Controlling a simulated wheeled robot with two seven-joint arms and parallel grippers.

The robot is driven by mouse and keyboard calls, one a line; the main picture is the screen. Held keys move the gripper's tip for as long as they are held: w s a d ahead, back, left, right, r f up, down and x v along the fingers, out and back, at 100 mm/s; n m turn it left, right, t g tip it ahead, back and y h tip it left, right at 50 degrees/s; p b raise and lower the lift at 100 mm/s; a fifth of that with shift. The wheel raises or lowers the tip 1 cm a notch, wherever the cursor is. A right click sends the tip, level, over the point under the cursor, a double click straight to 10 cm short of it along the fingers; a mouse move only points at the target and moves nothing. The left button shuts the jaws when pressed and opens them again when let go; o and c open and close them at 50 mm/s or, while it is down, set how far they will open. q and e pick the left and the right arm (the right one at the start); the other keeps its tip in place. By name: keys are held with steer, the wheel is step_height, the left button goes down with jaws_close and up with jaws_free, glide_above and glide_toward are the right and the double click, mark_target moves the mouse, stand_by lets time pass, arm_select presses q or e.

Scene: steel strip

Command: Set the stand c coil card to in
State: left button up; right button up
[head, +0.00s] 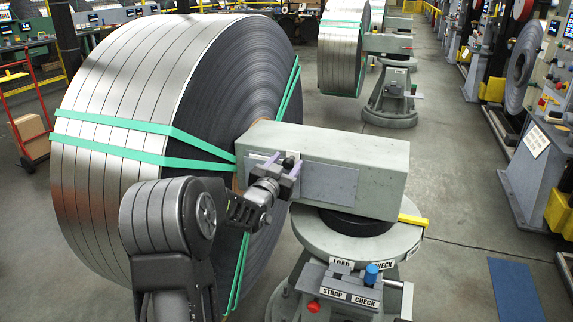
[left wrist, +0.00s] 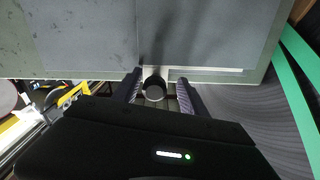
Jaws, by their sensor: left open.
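A grey stand's block (head: 385,170) reaches into the centre of a large steel strip coil (head: 110,140) bound with green straps. A blue-grey panel (head: 330,185) is on the block's near face. My left gripper (head: 282,164) is open in front of that face. In the left wrist view a dark round knob (left wrist: 155,87) sits between its two fingers, with gaps at the sides. A pale slot or strip (left wrist: 210,69) runs right from behind the knob. I cannot read a stand letter or any card marking. The gripper hides part of the panel in the head view.
A small box (head: 345,285) labelled "STRAP CHECK" has a red knob (head: 313,306) and blue knob (head: 371,273). Another coil (head: 340,50) stands behind. Floor at right is mostly clear around a blue mat (head: 515,288).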

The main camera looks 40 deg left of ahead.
arm_select(q)
steer(key=v, duration=0.7)
steer(key=shift+s+d+b, duration=0.15)
steer(key=shift+s+b, duration=0.2)
stand_by(0.4)
